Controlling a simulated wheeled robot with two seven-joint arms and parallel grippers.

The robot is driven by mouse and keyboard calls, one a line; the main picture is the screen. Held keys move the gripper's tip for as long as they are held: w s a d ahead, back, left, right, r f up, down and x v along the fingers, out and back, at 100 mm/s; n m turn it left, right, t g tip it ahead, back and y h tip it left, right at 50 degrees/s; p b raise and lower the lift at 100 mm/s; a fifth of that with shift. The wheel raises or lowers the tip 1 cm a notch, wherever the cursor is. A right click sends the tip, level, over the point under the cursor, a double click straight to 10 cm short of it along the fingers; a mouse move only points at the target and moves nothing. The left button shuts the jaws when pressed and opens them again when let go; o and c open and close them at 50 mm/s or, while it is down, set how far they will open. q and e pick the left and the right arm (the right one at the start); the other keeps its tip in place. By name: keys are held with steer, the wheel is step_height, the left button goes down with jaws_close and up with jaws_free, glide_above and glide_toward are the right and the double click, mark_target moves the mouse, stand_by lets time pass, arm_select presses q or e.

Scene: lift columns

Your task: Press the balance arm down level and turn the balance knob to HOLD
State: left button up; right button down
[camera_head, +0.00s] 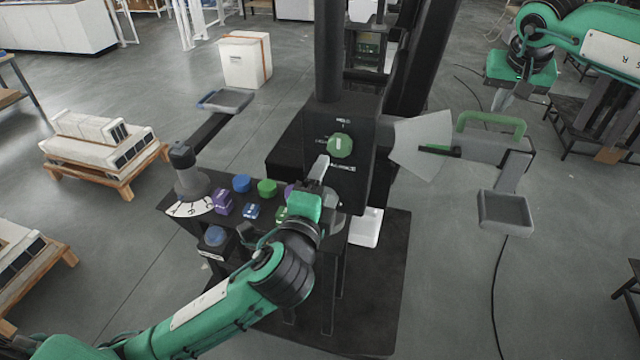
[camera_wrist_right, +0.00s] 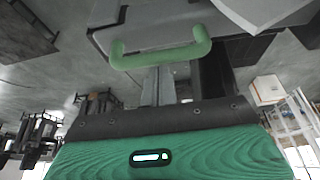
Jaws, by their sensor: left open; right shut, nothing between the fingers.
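The balance arm (camera_head: 480,150) is a grey beam on the right of the black column, with a green bar handle (camera_head: 491,121) on top. A white plate (camera_head: 410,150) with a green mark and a dark pointer is beside it. The handle also shows in the right wrist view (camera_wrist_right: 160,55), just beyond my fingers. My right gripper (camera_head: 500,100) is shut and empty, above the handle; contact cannot be told. The green balance knob (camera_head: 340,145) is on the column's dark box, its light grip bar roughly upright. Its labels are too small to read surely. My left gripper (camera_head: 321,170) is open, just below and left of the knob.
A grey tray (camera_head: 505,210) hangs at the beam's right end; another tray (camera_head: 226,101) is on the left. A control panel with coloured buttons (camera_head: 267,188) and a lever (camera_head: 183,160) stands under my left arm. Pallets (camera_head: 105,150) are at the left.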

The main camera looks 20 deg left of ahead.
step_height(320, 180, up, 8)
steer(key=p, duration=0.4)
steer(key=shift+f+p, duration=0.2)
steer(key=shift+p, duration=0.1)
stand_by(0.5)
